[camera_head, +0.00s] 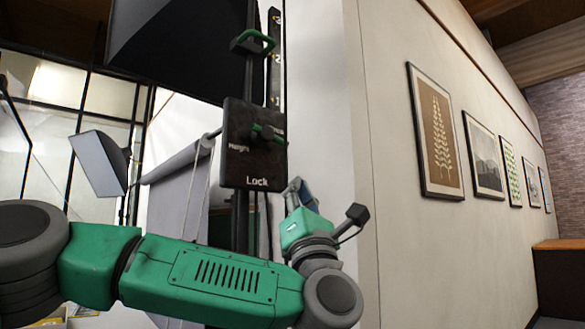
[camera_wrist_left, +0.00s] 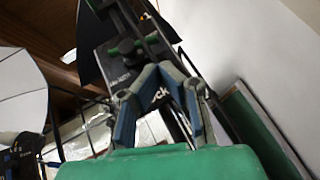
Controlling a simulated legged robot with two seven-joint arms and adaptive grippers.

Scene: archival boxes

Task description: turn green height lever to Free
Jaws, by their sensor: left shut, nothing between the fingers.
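The green height lever (camera_head: 266,133) sits on a dark control plate (camera_head: 238,165) marked "Height" and "Lock", on a black upright stand. The lever lies roughly crosswise, its green end toward the right edge of the plate; I cannot read a "Free" mark. In the left wrist view the lever (camera_wrist_left: 124,48) shows beyond my fingers, up and to the left. My left gripper (camera_head: 297,187) is below and right of the plate, apart from the lever. Its fingertips meet in the left wrist view (camera_wrist_left: 158,72), with nothing between them. My right gripper is out of view.
A green-trimmed bracket (camera_head: 252,42) and a numbered scale (camera_head: 275,60) are above the plate. A large dark hood (camera_head: 180,45) hangs upper left. A pale wall (camera_head: 400,245) with framed pictures (camera_head: 437,130) stands close on the right. A grey lamp panel (camera_head: 100,162) is at left.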

